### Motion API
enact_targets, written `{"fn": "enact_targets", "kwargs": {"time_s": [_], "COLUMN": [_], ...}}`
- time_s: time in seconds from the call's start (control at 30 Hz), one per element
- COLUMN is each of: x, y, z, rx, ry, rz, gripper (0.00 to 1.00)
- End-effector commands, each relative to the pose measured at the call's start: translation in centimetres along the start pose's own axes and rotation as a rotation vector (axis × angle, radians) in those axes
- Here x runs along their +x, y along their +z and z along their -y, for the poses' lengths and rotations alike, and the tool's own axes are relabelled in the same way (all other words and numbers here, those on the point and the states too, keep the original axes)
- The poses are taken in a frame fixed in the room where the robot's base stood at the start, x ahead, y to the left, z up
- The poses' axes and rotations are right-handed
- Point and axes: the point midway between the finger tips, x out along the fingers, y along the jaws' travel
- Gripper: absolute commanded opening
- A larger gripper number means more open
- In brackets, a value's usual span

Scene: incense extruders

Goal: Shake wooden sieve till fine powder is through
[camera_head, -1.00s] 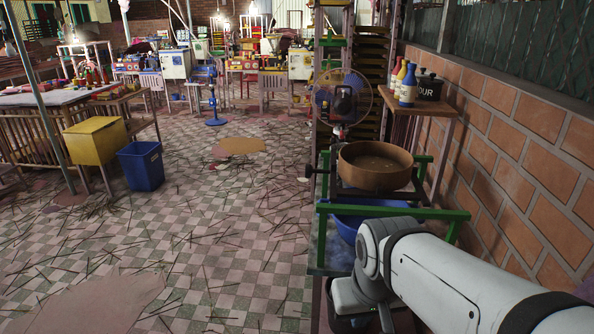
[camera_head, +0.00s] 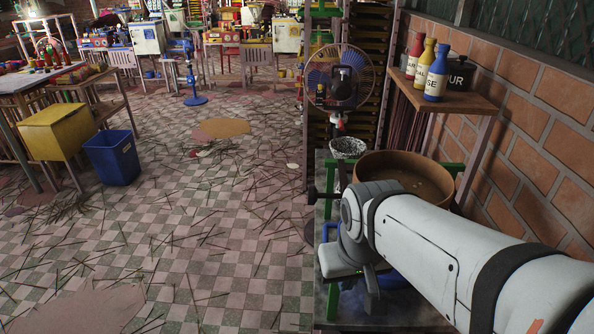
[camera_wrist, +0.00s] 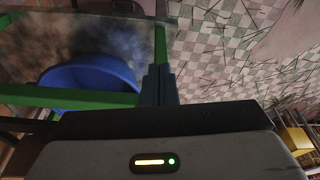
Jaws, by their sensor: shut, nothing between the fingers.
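The round wooden sieve (camera_head: 405,167) stands at the right in the head view, with brown contents inside. My arm crosses in front of it and hides its near side. My gripper shows in the wrist view (camera_wrist: 158,82) with its fingers shut together and nothing between them. It is beside a green frame bar (camera_wrist: 70,98) and a blue basin (camera_wrist: 95,78). A dark surface with a pale, cloudy patch lies beyond the basin; I cannot tell what it is.
A fan (camera_head: 341,77) and a speckled bowl (camera_head: 347,147) stand behind the sieve. A wooden shelf (camera_head: 455,97) with bottles and a black pot is at the right, against the brick wall (camera_head: 545,115). The tiled floor (camera_head: 200,250) at left is open, strewn with thin sticks.

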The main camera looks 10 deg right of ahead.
Motion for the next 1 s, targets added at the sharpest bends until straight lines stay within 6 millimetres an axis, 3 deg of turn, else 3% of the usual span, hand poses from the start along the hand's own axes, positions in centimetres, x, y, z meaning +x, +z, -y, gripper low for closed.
{"fn": "enact_targets", "kwargs": {"time_s": [0.27,0.37,0.57,0.8,1.0], "x": [-0.1,-0.8,-3.9,-7.8,-9.1], "y": [-0.1,-1.0,-6.0,-12.7,-15.0], "z": [0.0,0.3,2.0,6.0,7.8], "rx": [-0.007,-0.087,-0.525,-1.139,-1.362], "ry": [0.001,0.008,0.051,0.098,0.108], "rz": [0.002,0.026,0.164,0.392,0.493], "gripper": [0.00,0.00,0.00,0.00,0.00]}}
